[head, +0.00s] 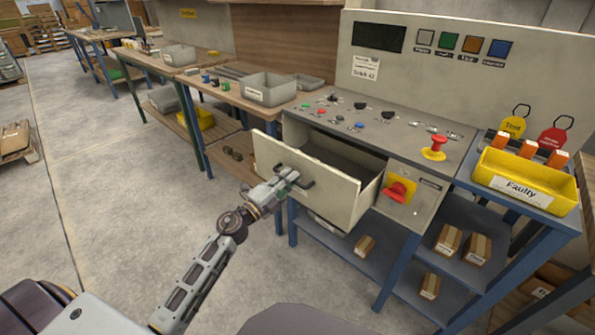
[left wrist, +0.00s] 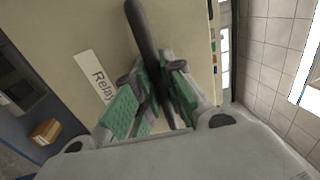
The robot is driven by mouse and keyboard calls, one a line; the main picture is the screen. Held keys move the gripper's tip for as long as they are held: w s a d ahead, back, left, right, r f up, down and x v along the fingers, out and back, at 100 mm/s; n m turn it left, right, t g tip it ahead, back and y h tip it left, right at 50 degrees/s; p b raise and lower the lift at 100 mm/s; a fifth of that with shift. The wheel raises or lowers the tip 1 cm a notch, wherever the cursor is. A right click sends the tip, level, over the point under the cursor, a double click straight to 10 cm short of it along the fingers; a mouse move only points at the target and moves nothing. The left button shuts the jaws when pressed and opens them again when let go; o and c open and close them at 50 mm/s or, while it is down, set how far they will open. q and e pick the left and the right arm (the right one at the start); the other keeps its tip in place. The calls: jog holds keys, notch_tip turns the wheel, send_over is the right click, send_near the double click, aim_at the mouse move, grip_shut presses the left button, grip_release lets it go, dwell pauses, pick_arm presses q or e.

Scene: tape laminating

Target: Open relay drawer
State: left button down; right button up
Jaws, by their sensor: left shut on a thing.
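The relay drawer (head: 322,189) sits in the left part of the control bench and is pulled out, its inside partly showing from above. Its dark bar handle (head: 309,183) is on the front panel. My left gripper (head: 291,178) is at the handle. In the left wrist view its green-padded fingers (left wrist: 152,97) are shut around the dark handle (left wrist: 143,35), beside a white label reading "Relay" (left wrist: 97,78). My right gripper does not show in either view.
The control bench top (head: 385,130) carries several knobs and buttons. A red switch (head: 398,191) is right of the drawer. A yellow "Faulty" bin (head: 525,182) stands at the right. Small boxes (head: 449,240) lie on the shelf below. Floor left of my arm is clear.

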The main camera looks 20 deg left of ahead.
pick_arm(q)
jog(key=r+v, duration=0.1)
jog(key=v, duration=0.5)
jog(key=shift+s, duration=0.25)
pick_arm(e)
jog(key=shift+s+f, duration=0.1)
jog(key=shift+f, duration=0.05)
pick_arm(q)
jog(key=shift+a, duration=0.1)
jog(key=c, duration=1.5)
grip_release()
jog(key=shift+s, duration=0.1)
jog(key=shift+v, duration=5.9)
jog(key=shift+r, duration=0.1)
